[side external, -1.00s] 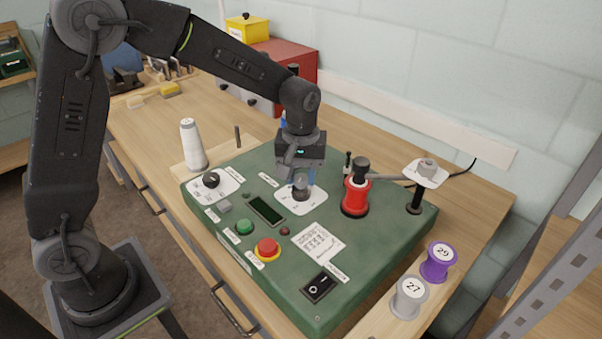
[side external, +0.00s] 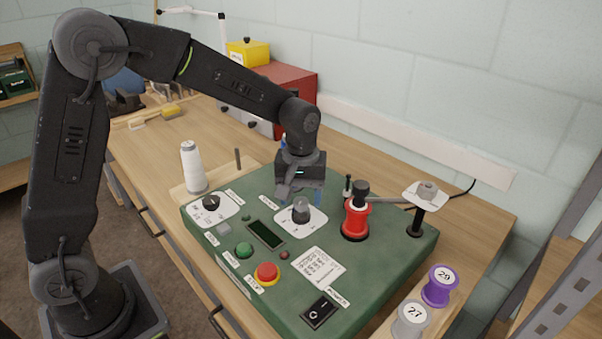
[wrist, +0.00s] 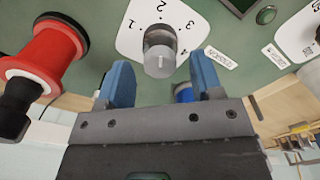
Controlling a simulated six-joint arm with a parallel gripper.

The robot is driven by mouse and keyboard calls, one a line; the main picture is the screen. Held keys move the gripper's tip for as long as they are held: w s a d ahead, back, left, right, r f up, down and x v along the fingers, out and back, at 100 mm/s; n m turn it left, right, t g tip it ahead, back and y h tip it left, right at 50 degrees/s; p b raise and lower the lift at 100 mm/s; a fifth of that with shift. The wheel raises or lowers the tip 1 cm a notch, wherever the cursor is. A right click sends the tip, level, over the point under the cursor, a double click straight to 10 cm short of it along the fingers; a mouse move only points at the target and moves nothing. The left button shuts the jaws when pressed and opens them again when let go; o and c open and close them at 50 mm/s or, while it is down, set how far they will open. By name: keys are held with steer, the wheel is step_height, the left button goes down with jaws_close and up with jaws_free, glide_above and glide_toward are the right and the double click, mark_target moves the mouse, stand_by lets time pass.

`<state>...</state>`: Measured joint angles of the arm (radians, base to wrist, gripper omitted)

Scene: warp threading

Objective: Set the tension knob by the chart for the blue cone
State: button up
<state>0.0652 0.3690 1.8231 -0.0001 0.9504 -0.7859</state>
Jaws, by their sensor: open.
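The tension knob (side external: 301,212) is a dark grey knob on a white dial plate on the green panel. In the wrist view the knob (wrist: 159,54) stands below the dial numbers, beside a "TENSION" label; its exact setting is not clear. My gripper (wrist: 161,78) is open, with its blue fingers spread either side of the knob; it also shows just above the knob in the side view (side external: 302,196). The chart (side external: 318,268) is a white card on the panel, its text too small to read. A blue object (wrist: 183,93), perhaps the blue cone, is mostly hidden behind my gripper.
A red cone (side external: 355,218) stands right of the knob, near a guide post (side external: 416,222). Green (side external: 244,250) and red (side external: 267,273) buttons and a rocker switch (side external: 320,311) lie in front. Numbered spools (side external: 440,287) stand right.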

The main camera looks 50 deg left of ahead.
mark_target(301, 201)
step_height(301, 201, up, 13)
steer(key=shift+r, duration=0.15)
stand_by(0.4)
steer(key=s+a+m+t, duration=0.1)
steer(key=s+m, duration=0.3)
steer(key=s, duration=0.6)
steer(key=s+a+f+m+t, duration=0.1)
steer(key=s+m+t, duration=0.3)
steer(key=s, duration=0.7)
steer(key=shift+a+f+t, duration=0.2)
steer(key=shift+a+t, duration=0.1)
steer(key=shift+a, duration=0.05)
